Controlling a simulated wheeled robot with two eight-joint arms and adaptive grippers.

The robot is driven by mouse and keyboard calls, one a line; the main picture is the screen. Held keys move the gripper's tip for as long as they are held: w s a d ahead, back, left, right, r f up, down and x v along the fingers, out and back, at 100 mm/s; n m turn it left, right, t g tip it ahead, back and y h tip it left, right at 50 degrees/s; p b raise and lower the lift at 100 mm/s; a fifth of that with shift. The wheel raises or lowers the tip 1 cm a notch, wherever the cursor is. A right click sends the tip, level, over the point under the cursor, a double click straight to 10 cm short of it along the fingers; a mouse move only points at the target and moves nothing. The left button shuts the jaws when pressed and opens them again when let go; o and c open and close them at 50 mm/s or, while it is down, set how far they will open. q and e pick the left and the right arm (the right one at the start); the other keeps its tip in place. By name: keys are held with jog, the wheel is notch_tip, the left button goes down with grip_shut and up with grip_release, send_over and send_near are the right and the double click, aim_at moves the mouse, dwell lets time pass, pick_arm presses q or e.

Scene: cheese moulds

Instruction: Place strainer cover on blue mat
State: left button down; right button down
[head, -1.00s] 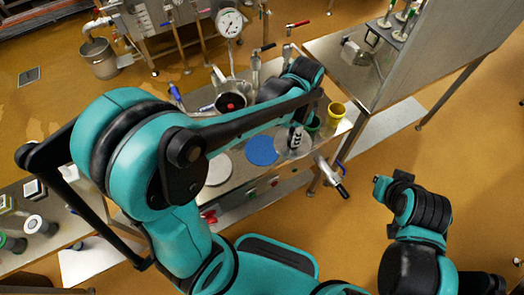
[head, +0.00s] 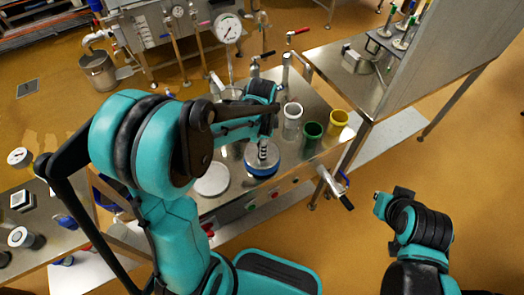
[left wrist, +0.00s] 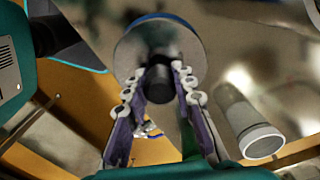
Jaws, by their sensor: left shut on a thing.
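My left gripper (head: 264,143) points down over the table and is shut on the black knob of the strainer cover (head: 262,160), a round grey disc. In the left wrist view, the fingers (left wrist: 157,82) close on the knob and the disc (left wrist: 140,48) spreads beyond them. The blue mat (head: 262,175) lies under the cover, mostly hidden, with a blue edge showing around it. A blue rim (left wrist: 165,17) also shows in the left wrist view. I cannot tell whether the cover touches the mat. My right gripper's fingers do not show.
A white round disc (head: 212,180) lies left of the mat. A white cup (head: 292,112), a green cup (head: 313,131) and a yellow cup (head: 338,121) stand to the right. A pipe with a valve handle (head: 335,188) sticks out near the table's front edge.

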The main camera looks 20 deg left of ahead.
pick_arm(q)
jog(key=shift+w+f, duration=0.1)
jog(key=shift+f, duration=0.85)
jog(key=shift+r, duration=0.1)
jog(key=c, duration=1.3)
grip_release()
jog(key=shift+b, duration=0.3)
jog(key=shift+o, duration=0.2)
